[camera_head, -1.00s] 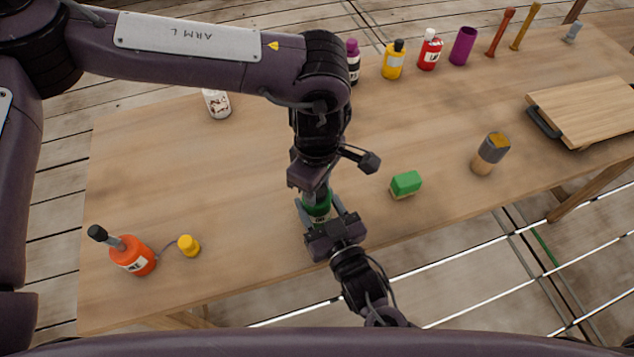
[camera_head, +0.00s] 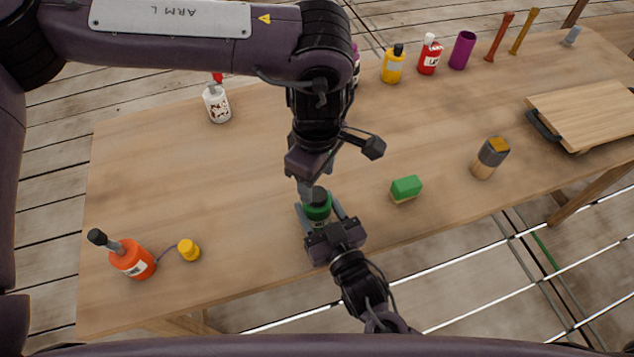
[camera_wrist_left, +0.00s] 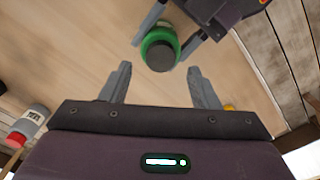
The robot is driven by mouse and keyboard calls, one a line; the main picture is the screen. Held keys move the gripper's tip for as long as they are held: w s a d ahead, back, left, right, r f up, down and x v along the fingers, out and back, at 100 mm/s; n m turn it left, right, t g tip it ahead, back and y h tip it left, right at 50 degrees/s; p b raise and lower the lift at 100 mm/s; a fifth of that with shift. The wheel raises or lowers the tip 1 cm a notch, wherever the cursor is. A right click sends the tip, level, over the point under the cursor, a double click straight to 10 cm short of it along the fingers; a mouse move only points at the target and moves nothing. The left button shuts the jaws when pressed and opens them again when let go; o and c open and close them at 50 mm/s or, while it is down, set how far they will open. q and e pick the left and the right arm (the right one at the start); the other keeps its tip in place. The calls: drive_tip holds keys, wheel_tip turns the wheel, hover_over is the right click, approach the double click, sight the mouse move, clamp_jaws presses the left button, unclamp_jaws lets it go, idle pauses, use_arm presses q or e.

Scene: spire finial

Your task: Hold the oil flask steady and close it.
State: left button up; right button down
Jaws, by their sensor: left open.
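The green flask (camera_head: 318,211) stands upright near the table's front edge, with a dark cap (camera_head: 317,195) on its top. The cap also shows in the left wrist view (camera_wrist_left: 162,56), surrounded by the green shoulder. My right gripper (camera_head: 320,211) has its fingers on both sides of the flask body and is shut on it. My left gripper (camera_head: 311,187) is open and empty, just above the cap. In the left wrist view its fingertips (camera_wrist_left: 160,68) are spread, with the cap ahead between them. Whether the cap is fully tightened cannot be told.
A green block (camera_head: 406,188) and a grey-and-wood cylinder (camera_head: 490,158) stand to the right on the table (camera_head: 240,190).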

use_arm(q)
drive_tip(key=shift+r, duration=0.1)
drive_tip(key=shift+c, duration=0.5)
drive_tip(key=n, duration=0.3)
drive_tip(key=shift+r+n, duration=0.15)
drive_tip(key=shift+n, duration=0.15)
drive_tip(key=n, duration=0.4)
drive_tip(key=shift+r, duration=0.25)
drive_tip(key=n, duration=0.4)
drive_tip(key=shift+r+n, duration=0.25)
drive_tip(key=shift+n, duration=0.05)
drive_tip(key=n, duration=0.4)
drive_tip(key=shift+r+n, duration=0.25)
drive_tip(key=shift+n, duration=0.05)
drive_tip(key=n, duration=0.4)
drive_tip(key=shift+r+n, duration=0.25)
drive_tip(key=shift+n, duration=0.05)
drive_tip(key=n, duration=0.4)
drive_tip(key=shift+r, duration=0.2)
drive_tip(key=n, duration=0.7)
drive_tip(key=shift+r, duration=0.35)
